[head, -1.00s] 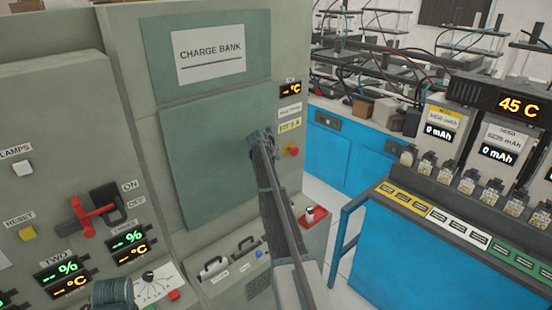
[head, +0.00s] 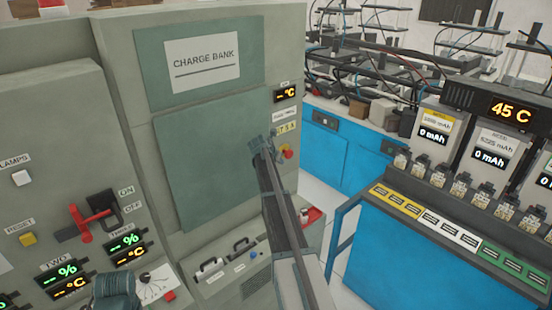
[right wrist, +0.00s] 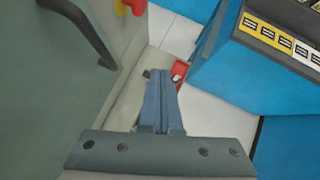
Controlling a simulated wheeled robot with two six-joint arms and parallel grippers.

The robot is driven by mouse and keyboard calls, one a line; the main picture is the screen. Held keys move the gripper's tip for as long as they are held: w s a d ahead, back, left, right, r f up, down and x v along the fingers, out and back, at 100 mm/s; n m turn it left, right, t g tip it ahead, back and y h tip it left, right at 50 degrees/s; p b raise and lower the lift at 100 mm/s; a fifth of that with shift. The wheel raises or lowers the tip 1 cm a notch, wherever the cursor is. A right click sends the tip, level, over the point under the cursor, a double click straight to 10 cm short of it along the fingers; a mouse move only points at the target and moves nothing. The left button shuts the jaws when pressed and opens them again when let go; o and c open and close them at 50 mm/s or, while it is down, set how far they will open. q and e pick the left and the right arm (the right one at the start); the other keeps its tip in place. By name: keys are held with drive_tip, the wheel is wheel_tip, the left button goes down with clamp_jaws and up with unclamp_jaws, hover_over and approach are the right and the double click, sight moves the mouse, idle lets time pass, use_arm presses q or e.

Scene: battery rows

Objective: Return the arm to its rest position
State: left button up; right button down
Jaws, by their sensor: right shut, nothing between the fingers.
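My right arm reaches up from the bottom of the head view, with its gripper (head: 262,142) in front of the charge bank's green door (head: 205,165). In the right wrist view the blue-grey fingers (right wrist: 159,76) are together with nothing between them. Whether the gripper touches the door cannot be told from the head view. The dark door handle (right wrist: 85,32) shows left of the fingers in the right wrist view. A dark teal part of my left arm shows at the bottom left of the head view; its fingers are hidden.
A red and yellow button (head: 286,152) is right of the gripper. A red lever switch (head: 80,222) is on the left panel. A blue bench (head: 410,260) with battery slots stands at the right.

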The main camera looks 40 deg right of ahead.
use_arm(q)
wheel_tip(320, 180, up, 2)
drive_tip(key=shift+r+p, duration=0.25)
drive_tip(key=shift+p, duration=0.45)
use_arm(e)
drive_tip(key=shift+s+a+r, duration=0.15)
drive_tip(key=shift+s+r, duration=1.05)
drive_tip(key=shift+s, duration=0.05)
